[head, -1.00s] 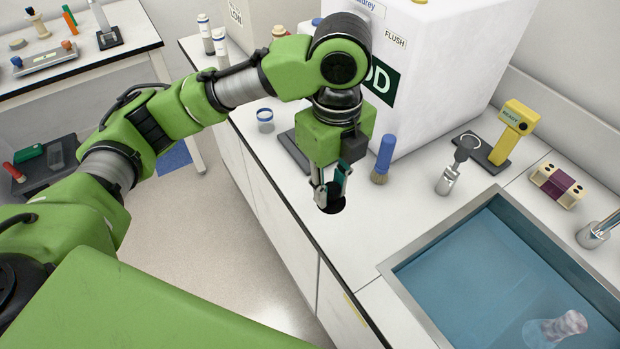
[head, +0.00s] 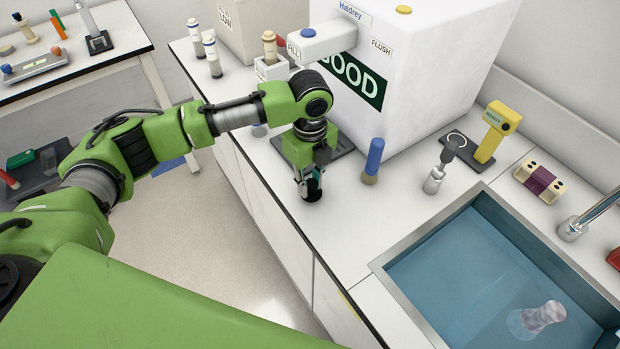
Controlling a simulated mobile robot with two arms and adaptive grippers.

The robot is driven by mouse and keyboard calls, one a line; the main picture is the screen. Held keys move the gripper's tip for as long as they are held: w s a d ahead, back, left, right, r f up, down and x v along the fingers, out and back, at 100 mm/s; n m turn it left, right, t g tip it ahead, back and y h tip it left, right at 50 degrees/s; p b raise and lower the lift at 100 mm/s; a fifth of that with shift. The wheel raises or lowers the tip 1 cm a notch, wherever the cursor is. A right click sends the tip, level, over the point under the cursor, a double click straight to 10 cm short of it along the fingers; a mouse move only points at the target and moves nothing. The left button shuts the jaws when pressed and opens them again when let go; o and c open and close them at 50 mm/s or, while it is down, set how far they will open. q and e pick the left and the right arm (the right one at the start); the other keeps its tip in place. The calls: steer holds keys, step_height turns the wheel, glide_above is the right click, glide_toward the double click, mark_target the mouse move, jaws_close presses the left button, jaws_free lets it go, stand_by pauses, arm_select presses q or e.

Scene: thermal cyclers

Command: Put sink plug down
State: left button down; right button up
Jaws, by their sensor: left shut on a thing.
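My left gripper (head: 309,184) points down over the white counter, left of the sink. It is shut on the sink plug (head: 312,196), a small black disc at the fingertips. The plug is low over the counter near its front edge; I cannot tell whether it touches the surface. The fingers hide part of it. The sink (head: 402,280) on the right holds bluish water with a clear glass vessel (head: 540,316) lying in it. My right gripper is not in view.
A big white machine (head: 440,70) stands behind my left gripper. A blue-handled brush (head: 374,160) stands to its right. A yellow device (head: 493,132), a purple-and-cream block (head: 540,180) and a tap (head: 572,230) are behind the sink. Counter between gripper and sink is clear.

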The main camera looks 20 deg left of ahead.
mark_target(310, 182)
arm_select(q)
steer(key=shift+d+f, duration=0.1)
steer(key=shift+f, duration=0.05)
steer(key=c, duration=1.8)
jaws_free()
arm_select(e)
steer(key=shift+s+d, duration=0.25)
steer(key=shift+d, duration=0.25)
arm_select(q)
step_height(310, 182, up, 12)
steer(key=b, duration=0.2)
steer(key=shift+r+b, duration=0.2)
steer(key=shift+b, duration=0.15)
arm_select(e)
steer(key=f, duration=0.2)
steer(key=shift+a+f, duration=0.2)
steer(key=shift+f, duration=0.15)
arm_select(q)
steer(key=shift+f, duration=0.1)
